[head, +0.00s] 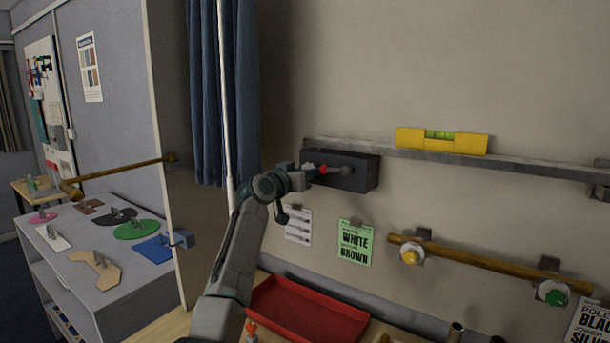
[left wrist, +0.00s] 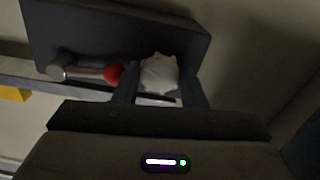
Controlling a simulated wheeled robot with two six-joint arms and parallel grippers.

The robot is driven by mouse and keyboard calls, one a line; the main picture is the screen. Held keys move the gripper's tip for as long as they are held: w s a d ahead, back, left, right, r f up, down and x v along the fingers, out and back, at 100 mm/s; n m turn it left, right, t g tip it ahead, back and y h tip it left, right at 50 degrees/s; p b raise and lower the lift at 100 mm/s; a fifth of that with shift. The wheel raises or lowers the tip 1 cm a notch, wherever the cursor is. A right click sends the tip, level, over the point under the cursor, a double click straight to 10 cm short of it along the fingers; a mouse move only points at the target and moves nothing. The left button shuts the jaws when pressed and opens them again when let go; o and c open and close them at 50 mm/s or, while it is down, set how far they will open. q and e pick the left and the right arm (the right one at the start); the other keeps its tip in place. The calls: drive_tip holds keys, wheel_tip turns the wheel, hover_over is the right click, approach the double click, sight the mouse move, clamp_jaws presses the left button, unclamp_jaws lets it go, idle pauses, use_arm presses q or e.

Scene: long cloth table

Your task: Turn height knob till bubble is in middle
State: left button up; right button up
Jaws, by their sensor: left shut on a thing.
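A yellow spirit level (head: 470,143) with a green vial (head: 438,134) rests on a long grey rail (head: 530,162). The rail slopes down to the right in the head view. The bubble's place in the vial is too small to tell. A dark box (head: 365,172) sits at the rail's left end. In the left wrist view, a pale lobed knob (left wrist: 159,72) is on the box (left wrist: 110,30), beside a lever with a red ball end (left wrist: 113,73). My left gripper (head: 308,172) is shut on the pale knob, one finger on each side. My right gripper is not in view.
A wooden pole (head: 470,258) hangs on wall brackets below the rail. A red tray (head: 305,308) lies on the table below. A blue curtain (head: 205,90) and a partition stand left of my arm. The wall above the rail is clear.

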use_arm(q)
drive_tip(key=n, duration=0.4)
drive_tip(key=shift+n+p, duration=0.3)
idle(0.3)
drive_tip(key=o, duration=0.7)
drive_tip(key=shift+b+v, duration=2.35)
drive_tip(key=shift+v, duration=3.05)
